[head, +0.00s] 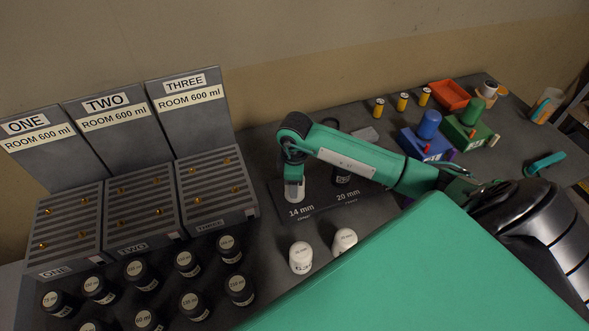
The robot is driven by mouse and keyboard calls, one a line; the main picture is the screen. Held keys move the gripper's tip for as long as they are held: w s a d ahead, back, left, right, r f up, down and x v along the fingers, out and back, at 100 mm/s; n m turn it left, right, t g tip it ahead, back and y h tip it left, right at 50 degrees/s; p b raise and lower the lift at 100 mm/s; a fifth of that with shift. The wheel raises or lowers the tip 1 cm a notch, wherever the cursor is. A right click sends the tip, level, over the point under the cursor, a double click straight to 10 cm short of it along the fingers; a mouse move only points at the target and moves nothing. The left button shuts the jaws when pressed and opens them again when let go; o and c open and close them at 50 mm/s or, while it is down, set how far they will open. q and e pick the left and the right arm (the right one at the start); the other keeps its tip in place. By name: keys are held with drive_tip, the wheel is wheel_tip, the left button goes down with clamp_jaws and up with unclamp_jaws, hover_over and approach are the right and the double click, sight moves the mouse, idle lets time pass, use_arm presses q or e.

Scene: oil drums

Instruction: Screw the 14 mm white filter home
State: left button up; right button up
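A dark plate (322,208) on the table is marked 14 mm on its left and 20 mm on its right. My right arm reaches in from the right, and its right gripper (294,190) points down over the 14 mm spot. A white piece shows at the gripper's tip; I cannot tell whether it is the white filter or part of the fingers, nor whether the fingers grip it. A black piece (342,176) stands at the 20 mm spot, partly hidden by my arm. My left gripper is not in view.
Three ribbed grey racks (142,212) marked ONE, TWO and THREE stand left. Several dark labelled bottles (185,262) stand in front of them. Two white containers (301,258) (344,240) stand before the plate. Blue (428,140) and green (468,128) fixtures and an orange tray (449,95) lie at the back right.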

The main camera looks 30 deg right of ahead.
drive_tip(key=shift+r+m+p, duration=0.15)
drive_tip(key=shift+m+p, duration=0.2)
drive_tip(key=shift+m, duration=0.35)
drive_tip(key=m+p, duration=0.2)
drive_tip(key=p, duration=0.1)
drive_tip(key=shift+a+r+p, duration=0.1)
drive_tip(key=shift+p, duration=0.2)
drive_tip(key=shift+f+m, duration=0.25)
drive_tip(key=shift+m, duration=0.05)
drive_tip(key=o, duration=1.3)
drive_tip(key=shift+c, duration=0.2)
